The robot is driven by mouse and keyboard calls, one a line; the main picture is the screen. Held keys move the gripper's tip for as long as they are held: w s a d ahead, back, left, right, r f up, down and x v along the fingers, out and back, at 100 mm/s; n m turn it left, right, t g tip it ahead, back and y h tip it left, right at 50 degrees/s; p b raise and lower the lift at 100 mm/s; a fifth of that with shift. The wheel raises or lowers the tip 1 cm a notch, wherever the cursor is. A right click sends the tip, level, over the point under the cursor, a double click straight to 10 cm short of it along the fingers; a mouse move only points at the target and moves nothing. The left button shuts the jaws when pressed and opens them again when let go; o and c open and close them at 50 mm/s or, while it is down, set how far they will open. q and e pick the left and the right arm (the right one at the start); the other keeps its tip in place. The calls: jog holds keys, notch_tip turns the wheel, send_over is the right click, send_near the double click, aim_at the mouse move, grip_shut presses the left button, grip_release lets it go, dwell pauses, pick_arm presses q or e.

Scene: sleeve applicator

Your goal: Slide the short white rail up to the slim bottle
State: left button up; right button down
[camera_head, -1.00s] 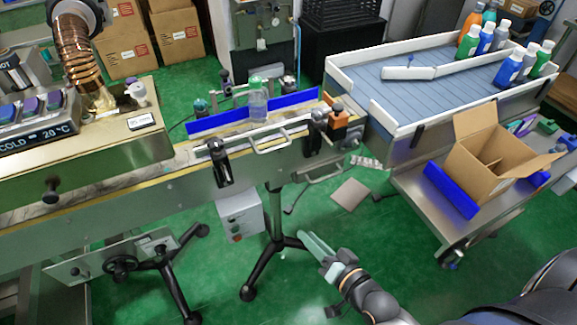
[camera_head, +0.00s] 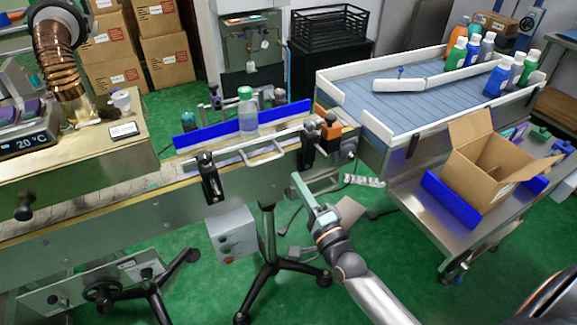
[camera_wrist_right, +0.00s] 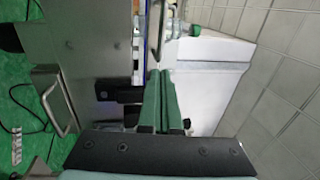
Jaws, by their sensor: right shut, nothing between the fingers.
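The slim bottle (camera_head: 247,116), clear with a green cap, stands upright on the conveyor against the blue guide (camera_head: 200,137). The short white rail (camera_head: 232,158) runs along the conveyor's near side, with a pale handle (camera_head: 265,157) facing me. A gap shows between rail and bottle. My right gripper (camera_head: 297,180) is shut and empty, in front of the conveyor, below and right of the handle, apart from it. Its green fingers (camera_wrist_right: 161,85) lie together in the right wrist view. My left gripper is not in view.
Black clamps (camera_head: 208,180) stand at the rail's ends, near the gripper. An orange block (camera_head: 330,131) sits at the conveyor's right end. A blue table with bottles, an open carton (camera_head: 490,165) and a grey box (camera_head: 233,235) on the stand are around.

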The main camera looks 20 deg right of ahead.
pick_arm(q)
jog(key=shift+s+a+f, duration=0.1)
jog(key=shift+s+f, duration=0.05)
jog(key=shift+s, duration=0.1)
pick_arm(e)
jog(key=w, duration=0.2)
jog(key=w+r, duration=0.1)
jog(key=w, duration=0.2)
jog(key=shift+w+a, duration=0.1)
